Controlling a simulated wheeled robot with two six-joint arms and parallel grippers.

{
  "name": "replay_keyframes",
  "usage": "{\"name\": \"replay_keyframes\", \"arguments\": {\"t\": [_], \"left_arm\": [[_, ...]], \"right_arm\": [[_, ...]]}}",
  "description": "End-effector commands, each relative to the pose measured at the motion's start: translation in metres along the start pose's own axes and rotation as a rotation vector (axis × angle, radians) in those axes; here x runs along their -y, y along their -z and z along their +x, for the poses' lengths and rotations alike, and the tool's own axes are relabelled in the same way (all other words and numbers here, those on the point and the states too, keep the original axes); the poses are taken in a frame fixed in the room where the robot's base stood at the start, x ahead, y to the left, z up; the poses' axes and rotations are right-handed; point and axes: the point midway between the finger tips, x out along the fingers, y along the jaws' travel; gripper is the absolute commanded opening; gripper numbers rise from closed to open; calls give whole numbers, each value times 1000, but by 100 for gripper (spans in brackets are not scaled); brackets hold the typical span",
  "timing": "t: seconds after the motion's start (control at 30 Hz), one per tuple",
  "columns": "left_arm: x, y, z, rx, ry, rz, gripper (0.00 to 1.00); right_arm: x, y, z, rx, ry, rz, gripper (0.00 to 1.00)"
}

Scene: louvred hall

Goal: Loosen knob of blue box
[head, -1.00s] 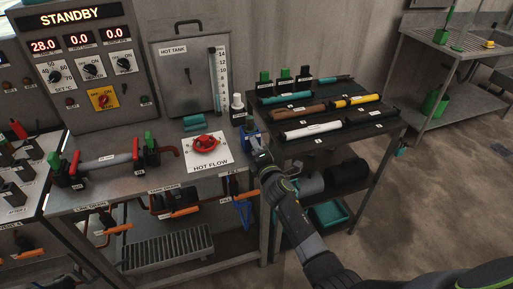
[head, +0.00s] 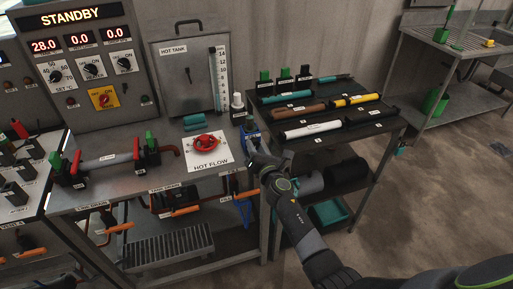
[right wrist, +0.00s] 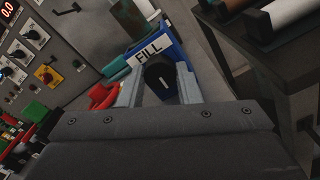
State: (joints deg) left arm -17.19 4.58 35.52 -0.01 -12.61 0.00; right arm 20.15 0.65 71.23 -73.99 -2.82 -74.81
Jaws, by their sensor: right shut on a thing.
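The blue box (head: 245,129) stands at the right end of the steel bench, beside the tool table, mostly hidden by my right gripper (head: 254,148). In the right wrist view the blue box (right wrist: 180,47) carries a white FILL label. Its black knob (right wrist: 159,75) has a white line mark and sits between the two grey fingers of my right gripper (right wrist: 158,88). The right gripper is shut on the knob, a finger on either side. My left gripper is out of view.
A red valve wheel (head: 205,142) on the HOT FLOW plate (head: 220,153) lies just left of the box. The tool table (head: 322,142) with several tubes is close on the right. A control panel (head: 88,60) reads STANDBY.

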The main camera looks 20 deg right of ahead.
Motion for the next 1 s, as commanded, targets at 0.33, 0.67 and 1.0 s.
{"name": "replay_keyframes", "arguments": {"t": [0.33,0.67,1.0], "left_arm": [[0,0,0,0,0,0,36],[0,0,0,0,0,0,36],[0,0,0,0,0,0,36]], "right_arm": [[1,1,0,-2,1,-63,8],[1,1,0,-2,1,-65,8],[0,1,0,-1,1,-63,52]]}}
